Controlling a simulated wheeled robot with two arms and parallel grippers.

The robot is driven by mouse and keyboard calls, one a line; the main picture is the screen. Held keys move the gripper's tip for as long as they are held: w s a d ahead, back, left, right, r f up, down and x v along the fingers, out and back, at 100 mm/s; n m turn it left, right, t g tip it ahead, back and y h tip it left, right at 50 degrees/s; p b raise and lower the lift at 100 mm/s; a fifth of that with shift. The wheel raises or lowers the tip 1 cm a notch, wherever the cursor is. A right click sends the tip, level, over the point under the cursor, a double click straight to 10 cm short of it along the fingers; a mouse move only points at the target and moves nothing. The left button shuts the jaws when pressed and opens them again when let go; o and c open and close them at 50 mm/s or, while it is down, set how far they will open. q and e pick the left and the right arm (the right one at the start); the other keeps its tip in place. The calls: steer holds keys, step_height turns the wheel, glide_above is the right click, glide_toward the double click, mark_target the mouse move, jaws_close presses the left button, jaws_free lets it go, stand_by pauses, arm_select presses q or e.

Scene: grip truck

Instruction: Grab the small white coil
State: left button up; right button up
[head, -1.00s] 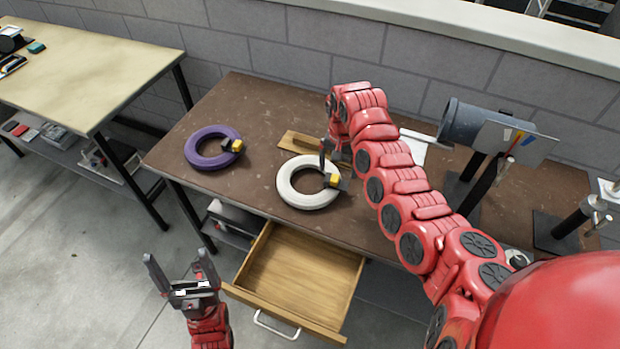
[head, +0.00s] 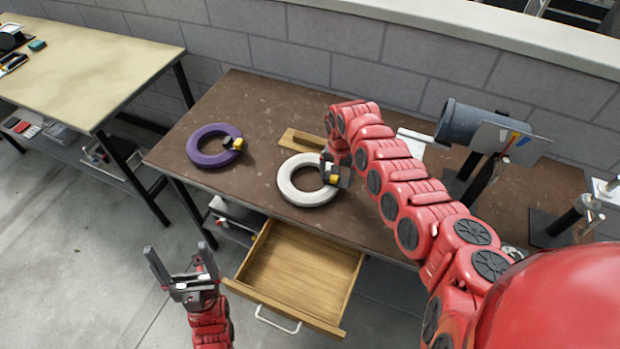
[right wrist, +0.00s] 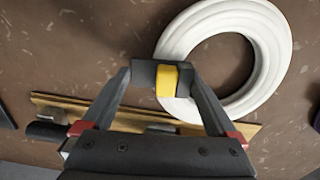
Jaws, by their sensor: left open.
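The white coil (head: 296,194) lies flat on the brown workbench in the head view. It carries a small black and yellow clip (head: 331,175) on its right side. My right gripper (right wrist: 158,75) is down at this clip. In the right wrist view its two fingers stand apart, one on each side of the clip (right wrist: 167,80), with the white ring (right wrist: 268,35) reaching to the upper right. I cannot tell whether the fingers press on the clip. My left gripper (head: 177,260) is open and empty, in front of the bench at the lower left.
A purple coil (head: 200,157) with a similar clip lies left of the white one. A wooden strip (head: 297,138) lies behind. A drawer (head: 290,280) stands open below the bench edge. A grey cylinder on a stand (head: 465,123) is at the right.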

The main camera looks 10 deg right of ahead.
jaws_close()
steer(key=shift+r, duration=0.15)
